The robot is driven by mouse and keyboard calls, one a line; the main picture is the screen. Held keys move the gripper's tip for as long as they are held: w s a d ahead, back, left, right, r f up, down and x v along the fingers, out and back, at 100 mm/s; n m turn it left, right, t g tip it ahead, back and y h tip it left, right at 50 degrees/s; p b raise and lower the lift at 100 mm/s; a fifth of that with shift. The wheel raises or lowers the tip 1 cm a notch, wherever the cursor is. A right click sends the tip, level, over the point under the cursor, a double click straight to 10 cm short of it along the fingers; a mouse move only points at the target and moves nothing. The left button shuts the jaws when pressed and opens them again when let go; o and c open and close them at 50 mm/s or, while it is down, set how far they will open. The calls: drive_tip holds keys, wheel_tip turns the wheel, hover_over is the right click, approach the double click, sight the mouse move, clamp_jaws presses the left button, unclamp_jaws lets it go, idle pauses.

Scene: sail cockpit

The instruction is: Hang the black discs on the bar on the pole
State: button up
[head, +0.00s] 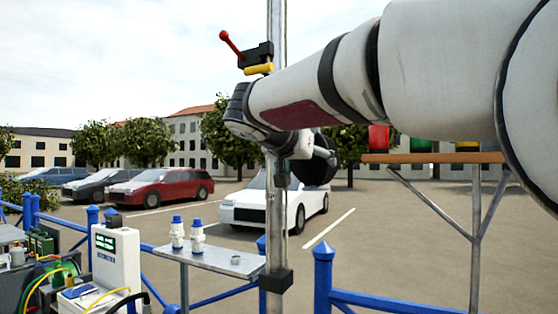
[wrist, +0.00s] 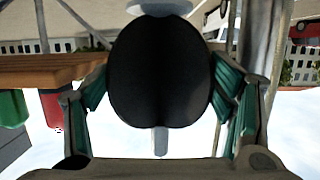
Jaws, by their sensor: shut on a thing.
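My gripper (wrist: 160,82) is shut on a black disc (wrist: 160,65), with green-padded fingers on both sides of it in the wrist view. In the head view the disc (head: 320,173) shows partly behind my gripper (head: 312,152), just right of the upright metal pole (head: 277,215). A pale grey bar-like piece (wrist: 160,141) sticks out past the disc in the wrist view; I cannot tell what it belongs to. My arm crosses in front of the pole and hides part of it. I cannot clearly make out the bar on the pole or any other disc.
A black clamp with red lever (head: 256,54) and yellow part sits high on the pole. A wooden shelf (head: 430,158) with red, green and yellow things stands right. A metal tray (head: 222,262) with two blue-capped white fittings, a blue railing (head: 395,302) and a white instrument box (head: 116,252) stand low.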

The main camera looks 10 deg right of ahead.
drive_tip(key=shift+f, duration=0.2)
drive_tip(key=o, duration=1.4)
drive_tip(key=v, duration=1.2)
drive_tip(key=s+d+f+n+g+y, duration=0.2)
drive_tip(key=s+d+f, duration=0.35)
drive_tip(key=f, duration=0.35)
drive_tip(key=s+d+f+n+g+y, duration=0.25)
drive_tip(key=s+d+f, duration=0.25)
drive_tip(key=s+f, duration=0.25)
drive_tip(key=s+f+n+g+y, duration=0.1)
drive_tip(key=s+f+y, duration=0.1)
drive_tip(key=s+f, duration=0.4)
drive_tip(key=s+a+f+n+g+y, duration=0.1)
drive_tip(key=s+f, duration=0.4)
drive_tip(key=f, duration=0.5)
drive_tip(key=shift+s+f+n+y, duration=0.2)
drive_tip(key=shift+s+n+y, duration=0.2)
drive_tip(key=shift+y, duration=0.15)
